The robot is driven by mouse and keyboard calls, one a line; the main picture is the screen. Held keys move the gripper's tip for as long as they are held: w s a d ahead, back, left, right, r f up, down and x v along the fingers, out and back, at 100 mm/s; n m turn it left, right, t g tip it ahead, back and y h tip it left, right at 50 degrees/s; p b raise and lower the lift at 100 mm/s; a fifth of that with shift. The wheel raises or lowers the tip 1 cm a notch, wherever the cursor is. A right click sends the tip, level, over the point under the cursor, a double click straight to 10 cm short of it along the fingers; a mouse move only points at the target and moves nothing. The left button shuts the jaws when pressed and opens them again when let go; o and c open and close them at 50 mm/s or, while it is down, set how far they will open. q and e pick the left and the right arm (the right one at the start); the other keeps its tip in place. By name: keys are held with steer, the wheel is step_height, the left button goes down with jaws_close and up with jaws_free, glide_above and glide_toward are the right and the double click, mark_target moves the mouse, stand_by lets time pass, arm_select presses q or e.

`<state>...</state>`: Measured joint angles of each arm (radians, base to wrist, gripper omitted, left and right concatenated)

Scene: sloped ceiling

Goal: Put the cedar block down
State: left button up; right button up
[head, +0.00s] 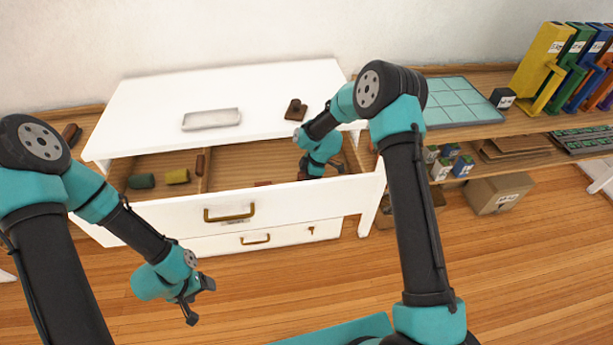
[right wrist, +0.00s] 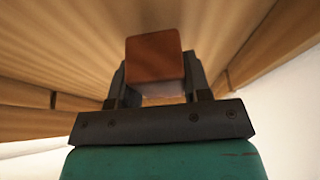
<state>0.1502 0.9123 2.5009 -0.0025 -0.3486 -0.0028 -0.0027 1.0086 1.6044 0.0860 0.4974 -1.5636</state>
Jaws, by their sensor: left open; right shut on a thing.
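The cedar block (right wrist: 154,58), a reddish-brown wooden block, sits between the two fingers of my right gripper (right wrist: 156,86) in the right wrist view. In the head view my right gripper (head: 303,172) reaches down into the right part of the open drawer (head: 232,174). The held block is mostly hidden there by the gripper and arm. I cannot tell whether the block touches the drawer floor. My left gripper (head: 199,301) is open and empty, low in front of the white cabinet.
The drawer's left compartment holds a green piece (head: 142,181) and a yellow piece (head: 177,176). A reddish-brown piece (head: 199,163) lies by the divider. A small reddish piece (head: 263,183) shows near the front wall. A grey tray (head: 211,119) and a dark brown object (head: 296,109) stand on the white top.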

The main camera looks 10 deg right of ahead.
steer(key=shift+f, duration=0.3)
steer(key=o, duration=0.9)
steer(key=shift+r, duration=0.55)
steer(key=v, duration=1.2)
